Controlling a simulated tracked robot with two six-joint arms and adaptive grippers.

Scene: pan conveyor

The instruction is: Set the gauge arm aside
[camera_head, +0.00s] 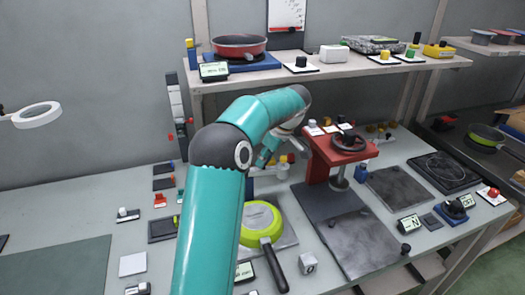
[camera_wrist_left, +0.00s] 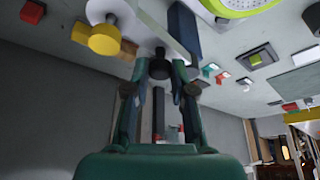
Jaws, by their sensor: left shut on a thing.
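My left gripper (camera_head: 264,159) is shut at the back of the bench, behind the green pan (camera_head: 261,222). In the left wrist view, the fingers (camera_wrist_left: 161,78) close on a dark knob (camera_wrist_left: 159,65), which appears to belong to the gauge arm, a pale flat bar (camera_wrist_left: 165,32). A blue post (camera_wrist_left: 183,30) stands right beside the bar; I cannot tell whether they touch. The pan's green rim (camera_wrist_left: 238,10) shows at the top of the wrist view. In the head view, my arm hides most of the gauge arm. My right gripper is not in view.
A red press (camera_head: 322,150) with a black handwheel stands right of my gripper. A yellow part (camera_wrist_left: 104,40) sits close to the fingers. A shelf (camera_head: 330,70) with a red pan (camera_head: 239,45) runs above the bench's back. The bench's left front has a green mat (camera_head: 60,265).

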